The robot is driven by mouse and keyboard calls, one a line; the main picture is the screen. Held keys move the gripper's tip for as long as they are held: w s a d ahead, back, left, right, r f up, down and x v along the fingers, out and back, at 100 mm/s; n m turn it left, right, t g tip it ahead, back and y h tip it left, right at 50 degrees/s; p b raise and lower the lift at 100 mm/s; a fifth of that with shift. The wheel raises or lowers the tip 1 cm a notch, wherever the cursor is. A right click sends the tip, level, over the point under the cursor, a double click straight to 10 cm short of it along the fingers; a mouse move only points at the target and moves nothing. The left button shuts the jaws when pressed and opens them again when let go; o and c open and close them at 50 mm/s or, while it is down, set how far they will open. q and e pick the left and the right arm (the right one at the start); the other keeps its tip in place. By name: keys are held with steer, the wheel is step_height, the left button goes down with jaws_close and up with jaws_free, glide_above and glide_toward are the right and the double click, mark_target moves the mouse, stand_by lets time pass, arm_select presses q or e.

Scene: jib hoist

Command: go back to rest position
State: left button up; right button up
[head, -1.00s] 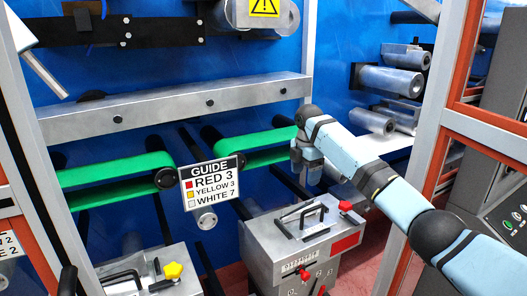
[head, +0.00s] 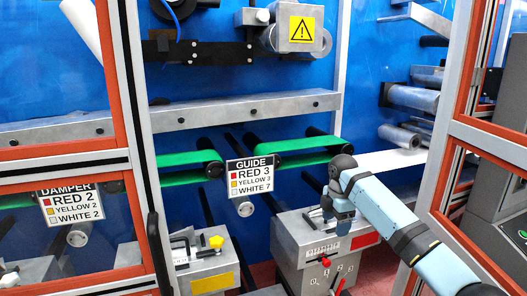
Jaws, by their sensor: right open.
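My right arm comes in from the lower right. Its right gripper (head: 335,222) points down in front of the grey control box (head: 288,243) that has a red label, a counter strip and a red knob. The jaws are open and nothing shows between them. The gripper covers part of the box's top, including most of the black handle there; I cannot tell whether it touches it. My left gripper is not in view.
A GUIDE sign (head: 250,177) hangs by the green belts (head: 290,152). A second grey box (head: 204,262) with a yellow knob stands to the left. Red-and-grey framed glass panels flank the opening, one at left (head: 140,130) and one at right (head: 447,150).

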steer(key=s+a+f+m+t+y, duration=0.15)
steer(key=s+f+m, duration=0.25)
steer(key=s+f, duration=0.7)
steer(key=s+a+f+m+y, duration=0.1)
steer(key=s+a+f+m, duration=0.25)
steer(key=s+f, duration=0.75)
steer(key=s+d+r+m+t+h, duration=0.15)
steer(key=s+d+m, duration=0.25)
steer(key=s, duration=0.5)
steer(key=s+d+r+m, duration=0.2)
steer(key=s+d+m, duration=0.15)
steer(key=s, duration=0.55)
steer(key=s+d+r+m+h, duration=0.15)
steer(key=s+d+m, duration=0.25)
steer(key=s, duration=0.6)
arm_select(q)
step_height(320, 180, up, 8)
steer(key=p, duration=0.8)
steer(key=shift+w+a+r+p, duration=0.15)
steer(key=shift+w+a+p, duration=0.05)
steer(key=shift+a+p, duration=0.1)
arm_select(e)
steer(key=w+a+f+n+t+y, duration=0.1)
steer(key=w+a+f+t+y, duration=0.2)
steer(key=w+a+f+t, duration=0.2)
steer(key=w+a+t, duration=0.1)
steer(key=a+t, duration=0.1)
steer(key=shift+w+t, duration=0.2)
steer(key=shift+t, duration=0.2)
